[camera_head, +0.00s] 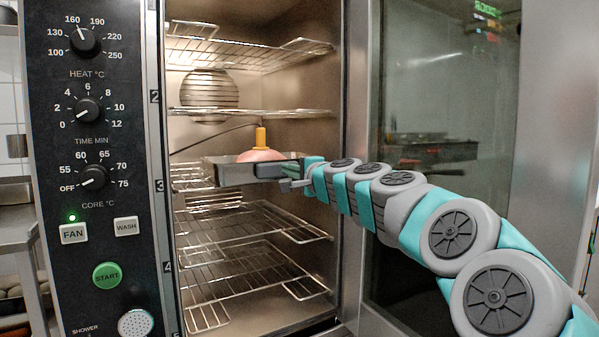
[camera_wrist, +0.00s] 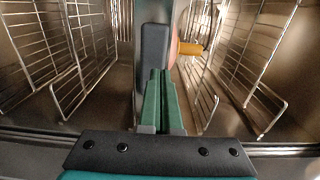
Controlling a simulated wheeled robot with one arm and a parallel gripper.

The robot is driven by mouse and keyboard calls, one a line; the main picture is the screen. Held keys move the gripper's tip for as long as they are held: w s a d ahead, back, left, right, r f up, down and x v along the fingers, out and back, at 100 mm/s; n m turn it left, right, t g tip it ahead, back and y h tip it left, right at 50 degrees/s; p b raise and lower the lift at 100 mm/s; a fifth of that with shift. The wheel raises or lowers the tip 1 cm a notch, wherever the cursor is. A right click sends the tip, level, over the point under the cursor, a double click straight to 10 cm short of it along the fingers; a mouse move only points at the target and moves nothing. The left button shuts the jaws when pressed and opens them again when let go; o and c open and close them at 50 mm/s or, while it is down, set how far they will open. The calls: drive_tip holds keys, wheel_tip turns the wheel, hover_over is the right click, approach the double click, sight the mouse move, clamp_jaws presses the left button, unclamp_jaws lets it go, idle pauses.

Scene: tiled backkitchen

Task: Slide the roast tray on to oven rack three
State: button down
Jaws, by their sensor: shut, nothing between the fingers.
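The metal roast tray (camera_head: 228,173) is inside the open oven, near the level marked 3, with its near side by the oven mouth. It holds a pink roast (camera_head: 258,155) with an orange knob or peg (camera_head: 261,137) standing up from it. My gripper (camera_head: 291,178) is at the tray's right front end, fingers shut and empty. In the wrist view my gripper (camera_wrist: 160,85) points at a dark block (camera_wrist: 155,55) by the tray; the orange peg (camera_wrist: 190,48) shows beyond. I cannot tell whether the fingertips touch the tray. The tray's underside and its rack contact are hidden.
Wire racks (camera_head: 250,52) sit above the tray and more wire racks (camera_head: 255,265) below. The control panel (camera_head: 95,150) is left of the opening. The glass door (camera_head: 435,110) stands open at right, behind my arm.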

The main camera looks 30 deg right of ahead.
sight(278, 166)
drive_tip(key=shift+w+a, duration=0.1)
drive_tip(key=shift+w, duration=1.55)
